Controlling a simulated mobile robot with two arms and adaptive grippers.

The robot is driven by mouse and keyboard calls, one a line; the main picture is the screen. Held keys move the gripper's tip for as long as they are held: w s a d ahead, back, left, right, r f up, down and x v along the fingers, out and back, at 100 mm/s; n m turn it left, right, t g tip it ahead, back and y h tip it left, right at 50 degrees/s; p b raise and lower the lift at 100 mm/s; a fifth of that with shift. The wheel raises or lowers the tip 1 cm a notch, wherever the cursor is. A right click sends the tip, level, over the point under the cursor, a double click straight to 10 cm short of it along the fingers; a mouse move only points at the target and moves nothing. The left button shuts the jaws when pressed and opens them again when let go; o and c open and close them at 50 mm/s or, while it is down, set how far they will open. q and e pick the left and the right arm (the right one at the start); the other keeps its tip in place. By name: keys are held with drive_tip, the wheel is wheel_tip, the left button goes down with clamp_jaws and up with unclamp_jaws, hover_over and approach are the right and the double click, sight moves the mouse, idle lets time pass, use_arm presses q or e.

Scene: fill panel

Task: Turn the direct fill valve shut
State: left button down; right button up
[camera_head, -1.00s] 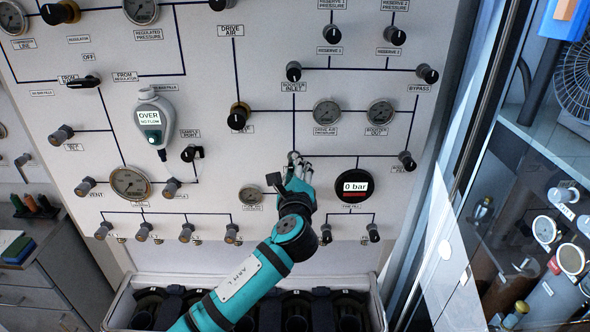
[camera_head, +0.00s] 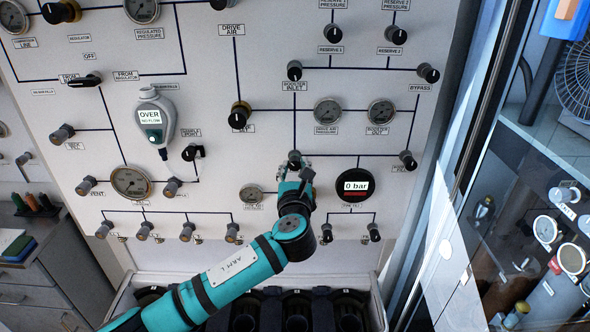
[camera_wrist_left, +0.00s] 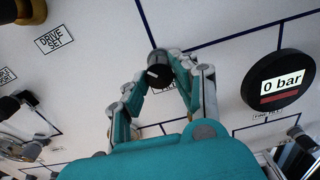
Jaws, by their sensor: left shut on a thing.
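The black valve knob (camera_head: 294,157) sits on the white panel, on the line left of and above the 0 bar display. Its label is mostly hidden by my fingers, so I cannot read that it is the direct fill valve. My left gripper (camera_head: 294,170) is at this knob from below. In the left wrist view, the knob (camera_wrist_left: 159,74) lies between the tips of my left gripper (camera_wrist_left: 166,73), which is shut on it. A short white mark shows on the knob's face. My right gripper is not in view.
The round 0 bar display (camera_head: 355,186) is close to the right of my left gripper, and a small gauge (camera_head: 251,195) is close to its left. Another black knob (camera_head: 407,160) is farther right. Dark containers (camera_head: 297,308) stand in the trough below the panel.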

use_arm(q)
drive_tip(key=m, duration=0.4)
drive_tip(key=shift+a+m, duration=0.1)
drive_tip(key=shift+m, duration=2.1)
drive_tip(key=c, duration=1)
unclamp_jaws()
